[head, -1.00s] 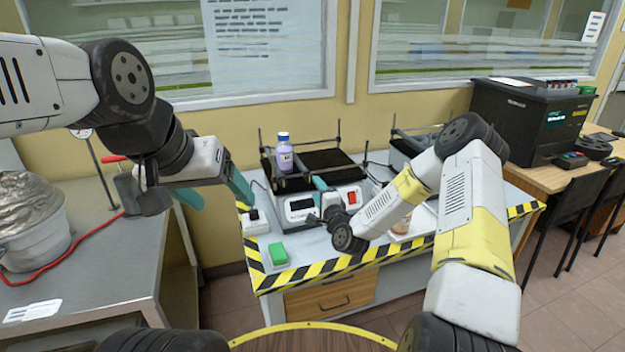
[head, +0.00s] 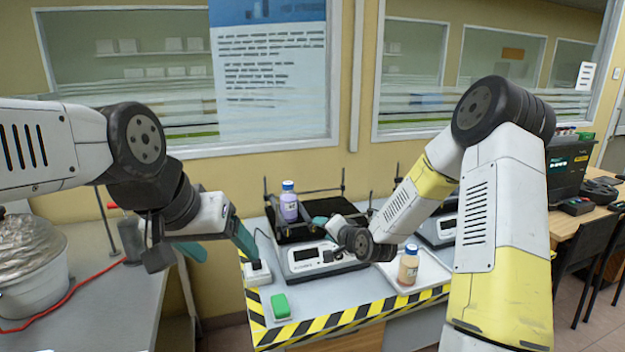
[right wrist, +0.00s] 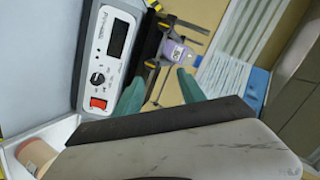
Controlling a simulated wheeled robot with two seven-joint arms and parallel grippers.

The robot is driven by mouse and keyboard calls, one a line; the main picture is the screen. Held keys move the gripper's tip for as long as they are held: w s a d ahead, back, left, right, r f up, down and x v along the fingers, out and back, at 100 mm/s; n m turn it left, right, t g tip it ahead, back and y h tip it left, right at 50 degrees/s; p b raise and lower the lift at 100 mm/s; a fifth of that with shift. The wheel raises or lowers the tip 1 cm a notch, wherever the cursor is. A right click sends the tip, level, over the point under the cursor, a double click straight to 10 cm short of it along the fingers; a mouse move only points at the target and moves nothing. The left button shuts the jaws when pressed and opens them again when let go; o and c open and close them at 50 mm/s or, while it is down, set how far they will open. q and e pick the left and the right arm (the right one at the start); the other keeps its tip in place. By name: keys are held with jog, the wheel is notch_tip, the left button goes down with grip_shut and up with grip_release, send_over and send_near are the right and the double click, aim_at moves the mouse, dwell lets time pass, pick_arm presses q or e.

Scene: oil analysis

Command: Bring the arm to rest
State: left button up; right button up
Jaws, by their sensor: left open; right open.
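My right arm (head: 495,215) reaches in from the right with its elbow bent high. Its open, empty gripper (head: 328,224) is in front of the left shaker (head: 320,257), with its fingers partly hidden by the wrist. In the right wrist view the teal fingers (right wrist: 160,92) are apart with nothing between them. My left gripper (head: 217,243) is open and empty, pointing down between the two tables. A blue-capped bottle of purple liquid (head: 288,206) stands upright on the left shaker's black platform. It also shows in the right wrist view (right wrist: 180,56), beyond the fingers.
A blue-capped amber bottle (head: 408,268) stands on a white tray (head: 431,270), below my right forearm. A second shaker (head: 440,232) is partly behind that arm. A green block (head: 280,306) lies at the striped table edge. A foil-covered pot (head: 30,265) stands on the left bench.

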jog(key=s+d+r+n+g+h, duration=0.2)
jog(key=s+d+r, duration=0.2)
jog(key=s+r, duration=0.3)
jog(key=s+d+r+n+g+h, duration=0.2)
jog(key=s+d+r+n, duration=0.15)
jog(key=s+r, duration=0.3)
jog(key=s+d+r+n+g, duration=0.1)
jog(key=s+r, duration=0.1)
jog(key=s, duration=0.8)
jog(key=s+d+r+g, duration=0.1)
jog(key=s+r, duration=0.1)
jog(key=s, duration=0.9)
jog(key=shift+s+d+r+n, duration=0.15)
jog(key=shift+s+d+n, duration=0.15)
jog(key=shift+n, duration=0.05)
